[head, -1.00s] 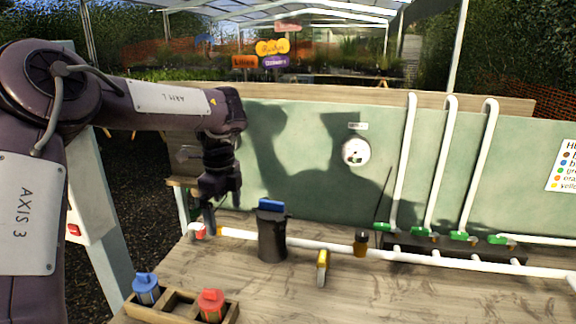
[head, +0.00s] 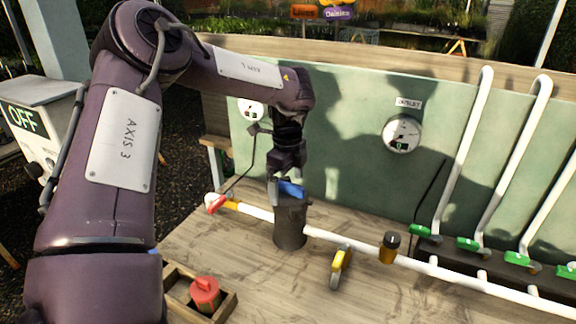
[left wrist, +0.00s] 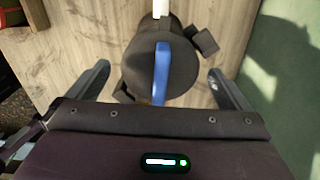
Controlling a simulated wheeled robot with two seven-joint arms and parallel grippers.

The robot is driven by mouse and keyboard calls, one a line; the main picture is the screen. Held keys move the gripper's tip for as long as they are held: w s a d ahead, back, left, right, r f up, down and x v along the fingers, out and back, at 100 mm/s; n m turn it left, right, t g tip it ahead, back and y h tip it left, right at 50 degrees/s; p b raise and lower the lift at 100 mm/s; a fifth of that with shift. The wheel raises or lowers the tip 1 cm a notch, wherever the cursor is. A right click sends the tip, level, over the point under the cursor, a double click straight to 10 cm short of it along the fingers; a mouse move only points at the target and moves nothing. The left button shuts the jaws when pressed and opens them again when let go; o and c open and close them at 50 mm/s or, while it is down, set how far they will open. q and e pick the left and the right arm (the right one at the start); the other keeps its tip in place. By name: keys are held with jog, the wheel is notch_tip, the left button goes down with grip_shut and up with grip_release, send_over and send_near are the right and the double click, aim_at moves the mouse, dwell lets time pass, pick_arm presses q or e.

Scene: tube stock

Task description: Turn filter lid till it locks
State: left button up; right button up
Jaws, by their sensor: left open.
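The filter is a dark upright cylinder (head: 290,227) on the bench, in line with the white pipe. Its lid (left wrist: 180,66) is dark and round with a raised blue bar handle (head: 291,188). In the left wrist view the blue handle (left wrist: 161,72) stands between the fingers, pointing roughly along the view's vertical. My left gripper (head: 282,190) is above the lid, pointing down. Its fingers (left wrist: 155,85) are wide apart on either side of the lid, with a gap to the handle on both sides. My right gripper is not in view.
A wooden tray (head: 232,305) with a red-topped cartridge (head: 205,293) is at the front left. A yellow-handled valve (head: 340,262) and an amber fitting (head: 389,247) are to the right. Behind are a gauge (head: 402,134) and green-valved pipes (head: 468,243). A red valve handle (head: 216,204) is at left.

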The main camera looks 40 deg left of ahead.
pick_arm(q)
jog(key=shift+w+f, duration=0.1)
jog(key=shift+f, duration=0.75)
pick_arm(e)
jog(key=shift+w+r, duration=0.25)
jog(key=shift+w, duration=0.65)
pick_arm(q)
jog(key=shift+c, duration=0.4)
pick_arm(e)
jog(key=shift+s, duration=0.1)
pick_arm(q)
jog(key=c, duration=0.8)
jog(key=shift+o, duration=0.2)
jog(key=m, duration=0.3)
jog(key=shift+m, duration=0.4)
jog(key=shift+w+m, duration=0.15)
jog(key=shift+m, duration=0.45)
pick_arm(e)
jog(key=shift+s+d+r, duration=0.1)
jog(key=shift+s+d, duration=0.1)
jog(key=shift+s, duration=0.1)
pick_arm(q)
jog(key=m, duration=0.4)
jog(key=shift+w, duration=0.1)
jog(key=o, duration=0.8)
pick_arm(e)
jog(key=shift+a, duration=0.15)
